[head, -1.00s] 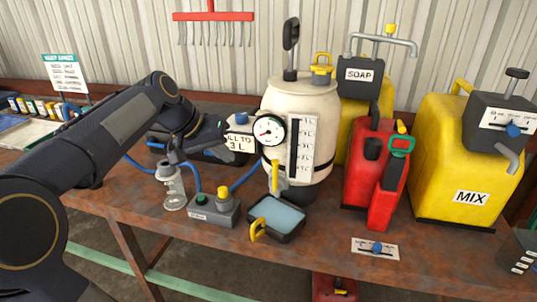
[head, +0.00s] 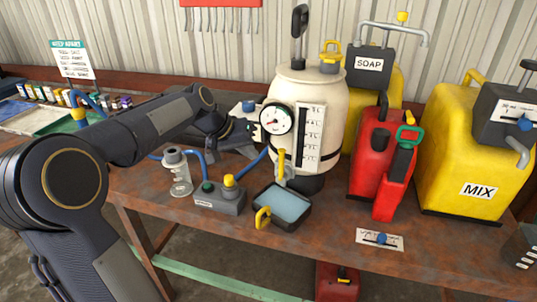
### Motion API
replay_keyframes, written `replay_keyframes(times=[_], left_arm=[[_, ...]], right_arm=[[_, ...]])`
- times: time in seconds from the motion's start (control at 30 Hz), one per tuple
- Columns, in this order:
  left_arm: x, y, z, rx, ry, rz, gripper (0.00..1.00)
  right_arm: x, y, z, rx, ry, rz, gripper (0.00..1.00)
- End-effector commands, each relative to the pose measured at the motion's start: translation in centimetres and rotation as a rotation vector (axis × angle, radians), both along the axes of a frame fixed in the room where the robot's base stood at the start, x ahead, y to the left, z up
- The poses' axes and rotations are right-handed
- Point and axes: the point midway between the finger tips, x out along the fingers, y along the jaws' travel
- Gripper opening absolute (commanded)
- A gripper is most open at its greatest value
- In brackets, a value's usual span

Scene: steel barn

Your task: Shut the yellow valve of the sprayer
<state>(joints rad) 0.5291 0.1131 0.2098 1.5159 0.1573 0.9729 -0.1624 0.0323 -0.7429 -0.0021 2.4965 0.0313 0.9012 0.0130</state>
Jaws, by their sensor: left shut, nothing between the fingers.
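The sprayer (head: 312,92) is a cream tank with a black base, a round gauge (head: 276,119) and a level scale on its front. Its yellow valve lever (head: 282,163) stands upright low on the front, above a grey spout. My left gripper (head: 256,142) is shut and empty, beside the tank's left side, just below the gauge and left of the yellow lever. A gap shows between its fingers and the lever. The fingertips are small and dark, so their exact outline is hard to tell. My right gripper is not in view.
A tray of liquid (head: 283,206) sits under the spout. A grey box with a yellow knob (head: 228,193) and a clear cylinder (head: 179,175) stand to its left. The table front right is partly clear.

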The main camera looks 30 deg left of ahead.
Motion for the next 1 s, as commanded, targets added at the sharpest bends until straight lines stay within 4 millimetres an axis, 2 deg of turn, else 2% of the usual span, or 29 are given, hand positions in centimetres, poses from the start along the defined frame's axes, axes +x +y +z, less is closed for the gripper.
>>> replay_keyframes(times=[0.1,0.23,0.4,1.0], left_arm=[[1.2,-0.9,-1.6,-0.003,0.002,-0.003,0.00],[2.0,-2.8,-1.3,-0.001,-0.001,-0.004,0.00],[2.6,-3.9,-1.4,0.000,-0.001,0.000,0.00],[2.7,-4.5,-1.2,0.026,0.005,-0.001,0.00]], right_arm=[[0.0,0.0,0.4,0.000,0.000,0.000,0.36],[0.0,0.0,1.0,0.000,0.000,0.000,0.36],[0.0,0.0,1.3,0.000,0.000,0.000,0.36],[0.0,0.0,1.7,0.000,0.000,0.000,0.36]])
